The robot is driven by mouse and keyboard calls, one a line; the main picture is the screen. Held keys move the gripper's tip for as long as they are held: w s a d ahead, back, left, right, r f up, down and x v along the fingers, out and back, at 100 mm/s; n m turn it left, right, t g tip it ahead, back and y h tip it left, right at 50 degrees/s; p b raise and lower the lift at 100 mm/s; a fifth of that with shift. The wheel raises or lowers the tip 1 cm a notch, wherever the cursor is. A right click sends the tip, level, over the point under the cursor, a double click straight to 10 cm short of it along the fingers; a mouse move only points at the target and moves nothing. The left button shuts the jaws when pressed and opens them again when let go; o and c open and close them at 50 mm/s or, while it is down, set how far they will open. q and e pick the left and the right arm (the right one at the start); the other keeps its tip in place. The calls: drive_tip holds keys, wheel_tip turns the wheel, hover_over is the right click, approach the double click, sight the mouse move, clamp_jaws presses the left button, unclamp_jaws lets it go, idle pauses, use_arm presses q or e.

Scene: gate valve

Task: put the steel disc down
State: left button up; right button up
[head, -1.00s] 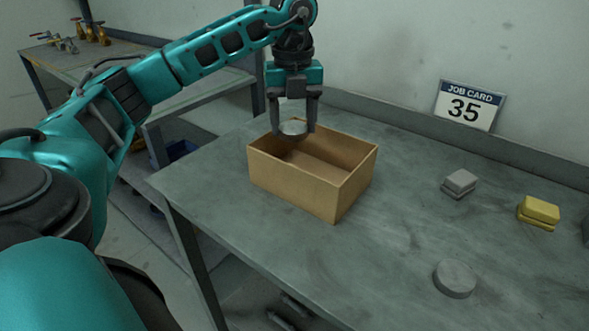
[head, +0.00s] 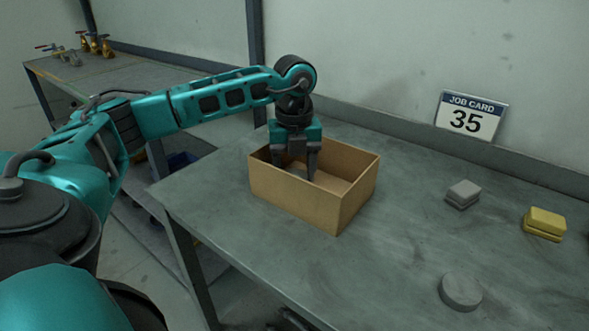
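My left gripper (head: 297,174) reaches down into the open brown box (head: 300,200), near its back left. Its fingers stand about a disc's width apart. The steel disc (head: 298,172) shows as a small grey patch between the fingers. It is held inside the box, below the rim. The box's front wall hides the lower fingertips and most of the disc, so I cannot see whether the disc touches the floor of the box. My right gripper is not in view.
A grey round disc (head: 461,291) lies at the front right of the table. Grey blocks (head: 463,194) and yellow blocks (head: 544,223) lie further back. A job card reading 35 (head: 470,116) stands by the wall. The table (head: 400,215) right of the box is clear.

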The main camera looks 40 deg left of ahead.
use_arm(q)
drive_tip(key=o, duration=1.4)
drive_tip(key=shift+f, duration=0.1)
drive_tip(key=shift+c, duration=0.2)
wheel_tip(320, 180, up, 12)
drive_tip(key=p, duration=0.2)
drive_tip(key=shift+r, duration=0.2)
drive_tip(key=shift+f, duration=0.1)
